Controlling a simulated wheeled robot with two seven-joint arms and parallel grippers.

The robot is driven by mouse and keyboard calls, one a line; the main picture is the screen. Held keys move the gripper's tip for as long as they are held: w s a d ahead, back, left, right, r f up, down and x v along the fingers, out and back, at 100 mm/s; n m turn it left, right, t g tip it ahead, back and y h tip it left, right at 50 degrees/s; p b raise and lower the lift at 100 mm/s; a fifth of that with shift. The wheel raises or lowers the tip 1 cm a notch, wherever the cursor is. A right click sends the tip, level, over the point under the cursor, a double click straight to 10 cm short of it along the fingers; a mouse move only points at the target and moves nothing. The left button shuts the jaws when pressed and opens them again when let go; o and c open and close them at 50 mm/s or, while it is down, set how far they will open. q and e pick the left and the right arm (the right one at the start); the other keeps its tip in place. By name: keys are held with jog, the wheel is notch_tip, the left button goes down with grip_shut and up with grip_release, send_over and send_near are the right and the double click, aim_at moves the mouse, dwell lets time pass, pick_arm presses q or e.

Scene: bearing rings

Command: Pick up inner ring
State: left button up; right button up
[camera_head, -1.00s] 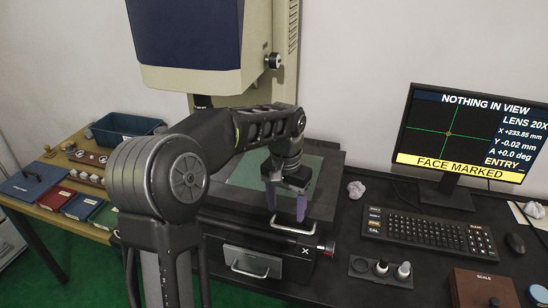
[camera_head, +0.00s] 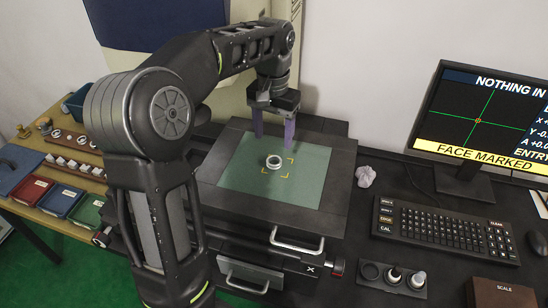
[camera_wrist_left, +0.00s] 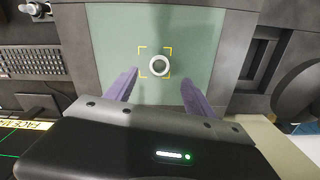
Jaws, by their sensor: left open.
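The inner ring (camera_head: 273,162) is a small white-grey ring lying on the green stage plate (camera_head: 240,177), inside yellow corner marks. My left gripper (camera_head: 274,144) is above the plate at the far side of the ring, with its two purple fingers apart and empty. In the left wrist view the ring (camera_wrist_left: 159,65) lies ahead of the open fingers (camera_wrist_left: 158,76), about midway between their lines. The ring is not touched by the fingers. My right gripper is not in view.
A monitor (camera_head: 487,125) and a keyboard (camera_head: 440,230) stand right of the stage. Crumpled paper (camera_head: 366,176) lies beside the stage. A side table at left holds coloured boxes (camera_head: 63,201) and small parts. A drawer handle (camera_head: 296,243) sticks out in front.

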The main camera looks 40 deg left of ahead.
aim_at(274, 164)
pick_arm(q)
jog(key=shift+f, duration=1.4)
jog(key=shift+f+p, duration=0.35)
jog(key=shift+p, duration=0.05)
jog(key=f, duration=0.2)
jog(key=f+p, duration=0.1)
jog(key=f, duration=0.1)
jog(key=shift+w+f, duration=0.2)
jog(key=shift+f, duration=0.05)
jog(key=shift+c, duration=0.5)
grip_shut()
